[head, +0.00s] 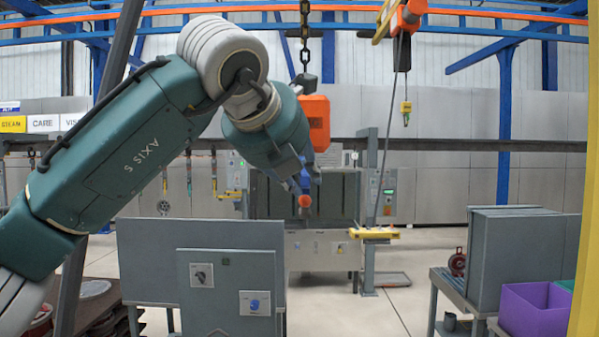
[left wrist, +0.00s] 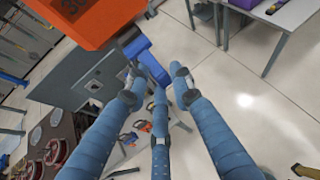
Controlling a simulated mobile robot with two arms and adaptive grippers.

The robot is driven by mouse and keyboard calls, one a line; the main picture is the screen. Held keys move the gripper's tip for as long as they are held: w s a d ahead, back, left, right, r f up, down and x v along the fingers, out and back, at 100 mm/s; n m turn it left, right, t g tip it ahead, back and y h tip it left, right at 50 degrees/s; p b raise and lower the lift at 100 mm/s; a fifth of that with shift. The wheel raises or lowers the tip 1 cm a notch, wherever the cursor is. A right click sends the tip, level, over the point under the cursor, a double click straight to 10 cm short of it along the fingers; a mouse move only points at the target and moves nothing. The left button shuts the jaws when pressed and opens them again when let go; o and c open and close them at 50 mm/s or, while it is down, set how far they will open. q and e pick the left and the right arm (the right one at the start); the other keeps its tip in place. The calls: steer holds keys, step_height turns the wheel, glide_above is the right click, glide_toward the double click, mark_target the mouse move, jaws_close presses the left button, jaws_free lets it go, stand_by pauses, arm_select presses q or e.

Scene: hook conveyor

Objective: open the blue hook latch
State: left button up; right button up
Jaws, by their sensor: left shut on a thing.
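The orange hook block (head: 316,118) hangs from a dark chain in the upper middle of the head view. In the left wrist view its orange body (left wrist: 88,22) fills the top left. The blue hook latch (left wrist: 148,60) comes out below the block and runs between the fingertips. My left gripper (head: 305,182) reaches in just below the block, its fingers pointing down. In the left wrist view its blue-grey fingers (left wrist: 158,82) are closed around the latch. The hook's lower part is largely hidden by the gripper. My right gripper is in neither view.
Grey cabinets with switches (head: 230,290) stand below the hook. A bench with a grey case and a purple bin (head: 535,312) is at the lower right. A second orange hoist (head: 405,18) hangs at the upper right. Open floor (head: 415,270) lies between.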

mark_target(302, 158)
arm_select(q)
steer(key=shift+d, duration=0.15)
steer(key=shift+s+r+g, duration=0.2)
steer(key=shift+r+g, duration=0.25)
steer(key=shift+r, duration=0.1)
steer(key=shift+s+r+g, duration=0.2)
steer(key=shift+r+g, duration=0.25)
steer(key=shift+r, duration=0.05)
steer(key=shift+c, duration=0.2)
steer(key=shift+s+r+g, duration=0.3)
steer(key=shift+r+g, duration=0.05)
steer(key=shift+g, duration=0.05)
steer(key=shift+r, duration=0.1)
steer(key=shift+o, duration=0.2)
steer(key=shift+s+r, duration=0.15)
steer(key=shift+r, duration=0.6)
steer(key=shift+a, duration=0.2)
steer(key=shift+r, duration=0.2)
